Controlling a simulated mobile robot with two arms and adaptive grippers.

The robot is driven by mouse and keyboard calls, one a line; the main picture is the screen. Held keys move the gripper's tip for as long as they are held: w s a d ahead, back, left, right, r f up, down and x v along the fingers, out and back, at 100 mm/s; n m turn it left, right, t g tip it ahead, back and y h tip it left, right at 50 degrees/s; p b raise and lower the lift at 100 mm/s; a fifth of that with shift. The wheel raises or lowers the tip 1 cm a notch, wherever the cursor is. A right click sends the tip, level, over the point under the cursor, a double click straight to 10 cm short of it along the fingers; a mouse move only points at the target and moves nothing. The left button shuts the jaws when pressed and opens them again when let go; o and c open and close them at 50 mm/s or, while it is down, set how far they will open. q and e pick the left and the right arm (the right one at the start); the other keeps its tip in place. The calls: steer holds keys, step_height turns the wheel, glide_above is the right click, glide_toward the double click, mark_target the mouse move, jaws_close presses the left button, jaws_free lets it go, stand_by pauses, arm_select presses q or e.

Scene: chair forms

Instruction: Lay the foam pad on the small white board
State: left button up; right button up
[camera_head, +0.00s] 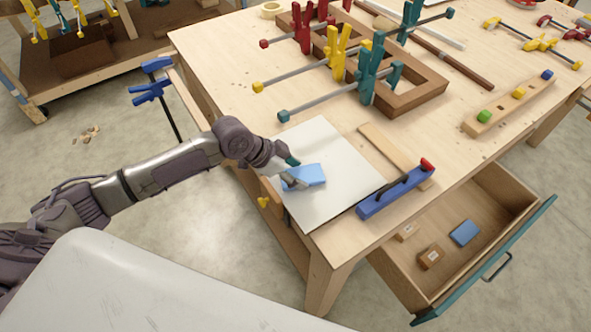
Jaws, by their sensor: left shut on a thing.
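The foam pad (311,175) is a light blue block over the left part of the small white board (336,198). The white board lies flat on the near left corner of the workbench. My left gripper (296,178) comes in from the left and is shut on the foam pad. Whether the pad touches the board or is just above it, I cannot tell. The fingers hide the pad's left end. My right gripper is not in view.
A blue tool with a black handle (395,193) and a wooden strip (393,153) lie right of the board. Clamps around a wooden frame (424,97) stand behind it. An open drawer (488,211) juts out at the right, holding small blocks and another blue piece (465,232).

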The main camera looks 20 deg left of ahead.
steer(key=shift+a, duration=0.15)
arm_select(q)
steer(key=shift+f, duration=0.15)
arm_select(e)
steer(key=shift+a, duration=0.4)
arm_select(q)
steer(key=shift+f, duration=0.1)
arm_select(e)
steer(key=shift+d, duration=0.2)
arm_select(q)
steer(key=o, duration=0.8)
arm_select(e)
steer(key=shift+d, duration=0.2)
